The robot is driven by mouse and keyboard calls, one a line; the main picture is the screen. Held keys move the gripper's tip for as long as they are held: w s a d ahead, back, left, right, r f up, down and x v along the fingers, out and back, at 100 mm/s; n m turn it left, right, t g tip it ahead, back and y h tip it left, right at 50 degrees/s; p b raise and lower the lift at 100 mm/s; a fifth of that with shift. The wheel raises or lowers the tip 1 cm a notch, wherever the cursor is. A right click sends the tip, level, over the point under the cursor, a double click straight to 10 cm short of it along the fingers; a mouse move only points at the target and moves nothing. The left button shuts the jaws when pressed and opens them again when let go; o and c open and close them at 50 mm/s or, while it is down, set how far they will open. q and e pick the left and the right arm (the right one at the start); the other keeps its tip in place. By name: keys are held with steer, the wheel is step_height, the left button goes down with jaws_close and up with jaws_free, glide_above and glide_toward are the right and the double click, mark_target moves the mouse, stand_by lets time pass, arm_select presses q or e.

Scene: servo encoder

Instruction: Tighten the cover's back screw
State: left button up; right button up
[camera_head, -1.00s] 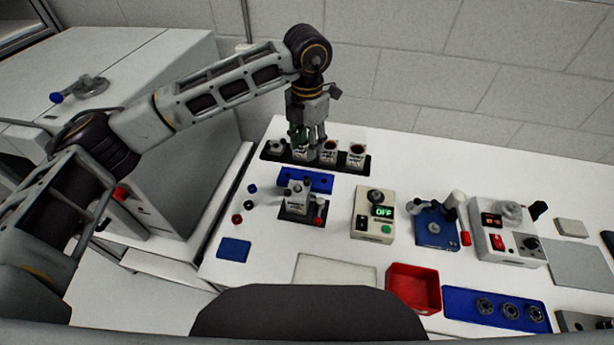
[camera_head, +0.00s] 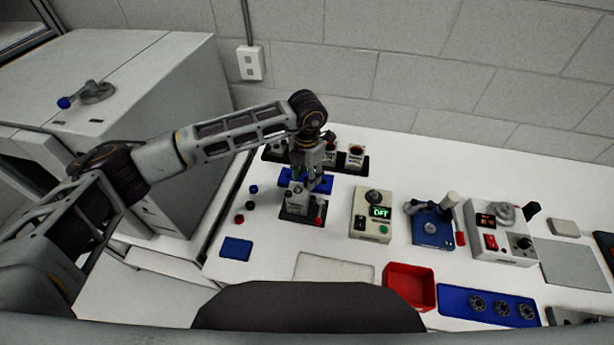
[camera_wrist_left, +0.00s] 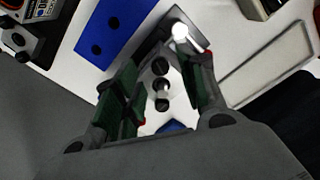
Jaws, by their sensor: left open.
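The servo unit (camera_head: 297,198) sits upright in a dark fixture (camera_head: 290,214) with a red-tipped handle (camera_head: 319,221), left of the table's middle. My left gripper (camera_head: 316,184) points down just above and behind the unit and partly hides it. In the left wrist view its green-padded fingers (camera_wrist_left: 165,95) are apart. Several dark round screw heads (camera_wrist_left: 161,67) show in the gap between them, in a row on a pale surface. I cannot tell which one is the back screw, or whether a finger touches it. My right gripper is not in view.
A control box (camera_head: 369,224) with a green display stands to the right. A red bin (camera_head: 409,288) and a blue tray (camera_head: 448,300) are in front.

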arm_select(q)
steer(key=shift+f, duration=0.9)
steer(key=shift+c, duration=0.2)
jaws_close()
